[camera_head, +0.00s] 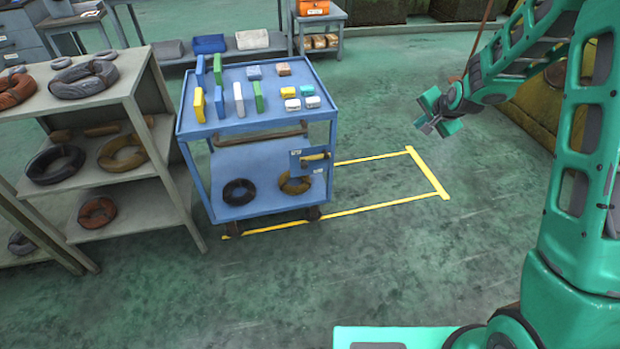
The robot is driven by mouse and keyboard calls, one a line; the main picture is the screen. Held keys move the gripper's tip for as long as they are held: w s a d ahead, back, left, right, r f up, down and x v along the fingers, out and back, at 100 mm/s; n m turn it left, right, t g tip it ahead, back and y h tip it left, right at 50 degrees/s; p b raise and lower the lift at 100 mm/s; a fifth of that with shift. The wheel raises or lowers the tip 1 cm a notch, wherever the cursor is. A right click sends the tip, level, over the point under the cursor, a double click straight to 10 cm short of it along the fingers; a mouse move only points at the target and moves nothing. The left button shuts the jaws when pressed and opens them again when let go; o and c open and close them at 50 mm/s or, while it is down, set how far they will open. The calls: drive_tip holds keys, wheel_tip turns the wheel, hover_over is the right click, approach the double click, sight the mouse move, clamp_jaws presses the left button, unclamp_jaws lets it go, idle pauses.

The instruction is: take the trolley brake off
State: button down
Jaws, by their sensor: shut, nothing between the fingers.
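The blue trolley (252,180) stands at the centre left, partly over a yellow floor outline. A wooden push bar (262,137) runs along its near side. A small blue plate (297,163) at its near right corner carries a brown lever (316,157), which looks like the brake; it lies roughly level. White labels sit on the plate, too small to read. Dark wheels (312,213) show under the trolley. My gripper (432,126) is in the air to the right of the trolley, well apart from it, shut and empty.
Coloured blocks stand on the trolley's top, and two coils lie on its lower shelf. A grey shelf rack (130,85) with coils stands close on the left. The floor (390,240) in front and the yellow outline (430,172) to the right are clear.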

drive_tip(key=w+a+f+m+t+y, duration=0.25)
drive_tip(key=w+a+f, duration=0.35)
drive_tip(key=a+f, duration=0.45)
drive_tip(key=w+a+f+m+t+y, duration=0.25)
drive_tip(key=w+a+f+m, duration=0.2)
drive_tip(key=a+f, duration=0.6)
drive_tip(key=s+a+f+m+t, duration=0.2)
drive_tip(key=s+a+f+m, duration=0.2)
drive_tip(key=s+f, duration=0.2)
drive_tip(key=s+a+f+m+t, duration=0.2)
drive_tip(key=s+f+m, duration=0.3)
drive_tip(key=f, duration=0.5)
drive_tip(key=shift+s+a+f+t+y, duration=0.15)
drive_tip(key=shift+s+a+t+y, duration=0.3)
drive_tip(key=shift+a, duration=0.45)
